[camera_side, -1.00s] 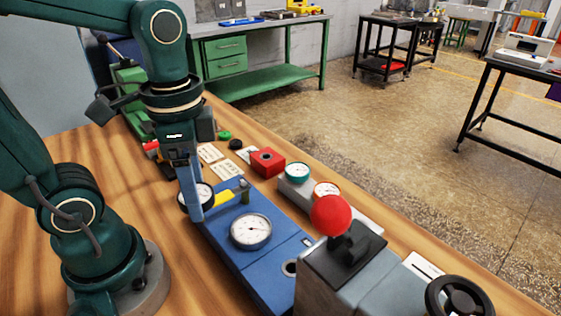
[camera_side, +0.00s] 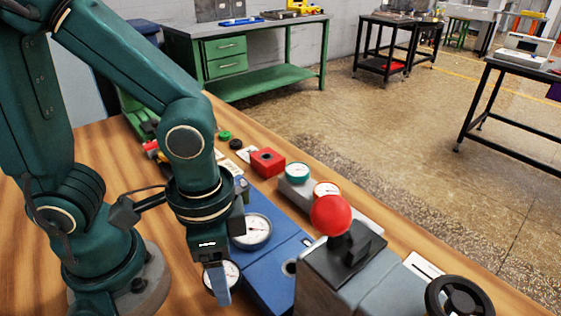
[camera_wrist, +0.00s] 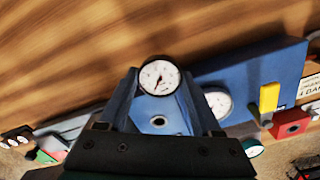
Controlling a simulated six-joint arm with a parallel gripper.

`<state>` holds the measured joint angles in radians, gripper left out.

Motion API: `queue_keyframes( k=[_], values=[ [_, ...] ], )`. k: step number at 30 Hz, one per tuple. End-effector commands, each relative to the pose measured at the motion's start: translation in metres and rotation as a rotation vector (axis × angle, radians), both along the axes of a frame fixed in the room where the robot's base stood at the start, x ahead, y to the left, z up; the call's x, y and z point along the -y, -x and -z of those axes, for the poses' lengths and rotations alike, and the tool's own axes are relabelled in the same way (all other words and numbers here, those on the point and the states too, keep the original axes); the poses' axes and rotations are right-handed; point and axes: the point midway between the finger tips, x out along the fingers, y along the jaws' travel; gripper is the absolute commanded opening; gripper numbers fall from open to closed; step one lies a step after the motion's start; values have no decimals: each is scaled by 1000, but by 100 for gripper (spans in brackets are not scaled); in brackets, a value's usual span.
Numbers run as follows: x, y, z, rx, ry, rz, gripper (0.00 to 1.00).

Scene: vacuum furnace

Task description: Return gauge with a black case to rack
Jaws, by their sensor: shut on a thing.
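The gauge with a white dial and dark rim (camera_side: 232,271) is held in my gripper (camera_side: 221,284), beside the blue base. It also shows in the wrist view (camera_wrist: 160,76), between the two blue fingers, dial facing the camera. In the side view a finger covers part of the dial. The grey rack (camera_side: 299,195) stands past the blue base, with a teal-rimmed gauge (camera_side: 298,173) and a red-rimmed gauge (camera_side: 326,190) on it. My gripper is apart from the rack.
The blue base (camera_side: 268,270) carries another white-dial gauge (camera_side: 252,231) and has a round hole (camera_wrist: 157,122) near its end. A grey machine with a red ball knob (camera_side: 331,215) stands right of it. A red block (camera_side: 267,162) lies beyond. Bare wood is open toward my base.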

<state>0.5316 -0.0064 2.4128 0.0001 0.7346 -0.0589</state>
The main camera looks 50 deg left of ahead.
Motion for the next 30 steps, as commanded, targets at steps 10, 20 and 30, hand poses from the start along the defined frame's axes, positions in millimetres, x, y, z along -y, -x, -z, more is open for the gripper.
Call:
queue_keyframes(
  k=[10, 20, 30],
  values=[
    [0, 0, 20, 0, 0, 0, 5],
    [0, 0, 23, 0, 0, 0, 78],
    [0, -1, 20, 2, 1, 0, 78]
  ],
)
